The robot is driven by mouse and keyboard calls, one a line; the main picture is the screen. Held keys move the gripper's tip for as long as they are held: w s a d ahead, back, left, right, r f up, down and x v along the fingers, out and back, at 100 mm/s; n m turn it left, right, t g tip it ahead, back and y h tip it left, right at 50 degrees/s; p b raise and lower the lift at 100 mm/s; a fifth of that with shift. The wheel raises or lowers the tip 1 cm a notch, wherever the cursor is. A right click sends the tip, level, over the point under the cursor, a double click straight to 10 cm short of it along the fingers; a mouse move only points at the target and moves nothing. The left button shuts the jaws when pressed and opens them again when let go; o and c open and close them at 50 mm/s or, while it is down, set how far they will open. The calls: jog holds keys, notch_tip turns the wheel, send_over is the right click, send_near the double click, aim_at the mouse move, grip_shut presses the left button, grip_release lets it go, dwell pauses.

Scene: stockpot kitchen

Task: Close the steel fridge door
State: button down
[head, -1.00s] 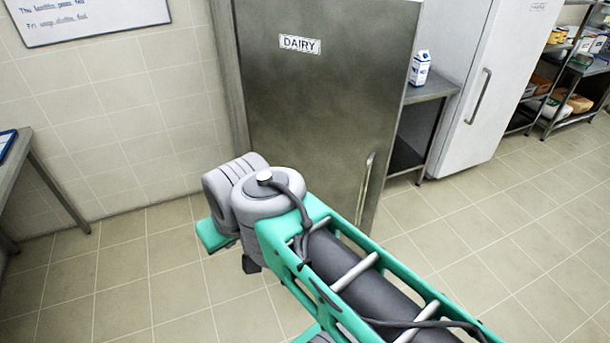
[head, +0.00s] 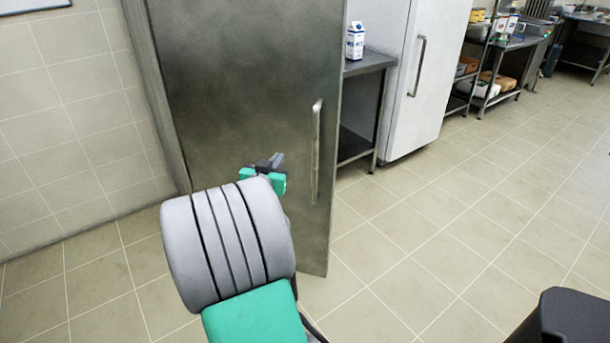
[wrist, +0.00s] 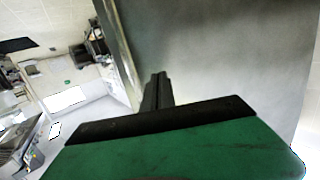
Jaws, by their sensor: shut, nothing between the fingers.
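The steel fridge door (head: 240,80) stands upright in the head view, a broad grey panel with a vertical bar handle (head: 316,150) near its right edge. It appears swung out at an angle from the fridge body (head: 160,100) on its left; the opening behind it is hidden. My gripper (head: 272,162) is in front of the door face, left of the handle, partly hidden by my wrist. In the wrist view the dark fingers (wrist: 158,88) are shut and empty, close to the grey door (wrist: 220,50). I cannot tell whether they touch it.
A steel side table (head: 368,64) with a milk carton (head: 355,40) stands right of the door. A white fridge (head: 430,75) and shelves (head: 490,70) stand farther right.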

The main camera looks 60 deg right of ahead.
notch_tip(320, 180, down, 3)
jog(key=s+d+h+b, duration=0.1)
jog(key=s+d, duration=0.2)
send_near(308, 136)
jog(key=shift+g, duration=0.3)
jog(key=d, duration=0.2)
jog(key=w+d, duration=0.1)
jog(key=d, duration=0.1)
jog(key=d+p, duration=0.1)
jog(key=d, duration=0.1)
jog(key=shift+w+d+f, duration=0.1)
jog(key=shift+w+d, duration=0.2)
jog(key=shift+w, duration=0.05)
